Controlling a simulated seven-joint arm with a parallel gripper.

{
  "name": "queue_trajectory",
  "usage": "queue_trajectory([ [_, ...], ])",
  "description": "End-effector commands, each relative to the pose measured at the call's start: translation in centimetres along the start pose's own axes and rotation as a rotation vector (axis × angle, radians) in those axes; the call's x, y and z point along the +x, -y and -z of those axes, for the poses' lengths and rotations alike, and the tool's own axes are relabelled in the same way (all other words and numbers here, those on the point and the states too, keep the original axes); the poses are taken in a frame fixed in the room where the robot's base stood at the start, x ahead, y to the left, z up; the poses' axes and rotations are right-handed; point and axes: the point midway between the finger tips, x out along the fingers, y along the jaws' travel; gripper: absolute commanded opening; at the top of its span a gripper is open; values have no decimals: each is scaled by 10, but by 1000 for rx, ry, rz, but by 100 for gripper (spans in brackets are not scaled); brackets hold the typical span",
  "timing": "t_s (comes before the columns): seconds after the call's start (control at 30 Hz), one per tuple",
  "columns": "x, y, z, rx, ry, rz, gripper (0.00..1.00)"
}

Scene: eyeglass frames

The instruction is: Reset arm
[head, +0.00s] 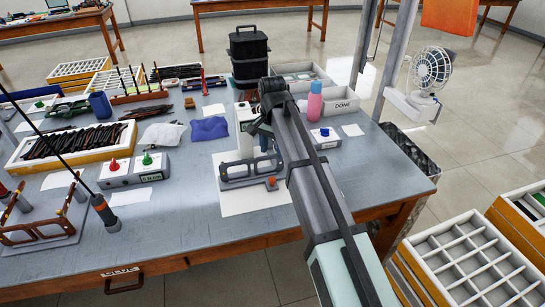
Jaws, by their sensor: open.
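My arm reaches from the lower right over the workbench. My gripper (262,138) is at its far end, low over the middle of the bench and partly hidden by my own arm. I see nothing held in it. Just below and in front of it is a grey fixture (238,172) with a frame-like shape and an orange knob, standing on a white sheet (252,199). The gap between gripper and fixture is hard to judge.
On the blue-grey workbench (175,235), a tray of dark frame parts (72,146), a button box (133,171) and a blue cloth (209,128) lie left. A black container (248,55), pink bottle (315,103) and DONE tray (343,106) stand behind. A metal post (398,55) rises right.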

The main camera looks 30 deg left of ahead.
Motion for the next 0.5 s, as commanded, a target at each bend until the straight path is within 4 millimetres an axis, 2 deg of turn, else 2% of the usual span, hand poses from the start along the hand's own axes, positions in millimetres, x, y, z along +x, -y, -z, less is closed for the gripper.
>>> queue_trajectory([
  [0.2,-10,0,0,0,0,0,52],
  [0.5,-10,0,0,0,0,0,52],
])
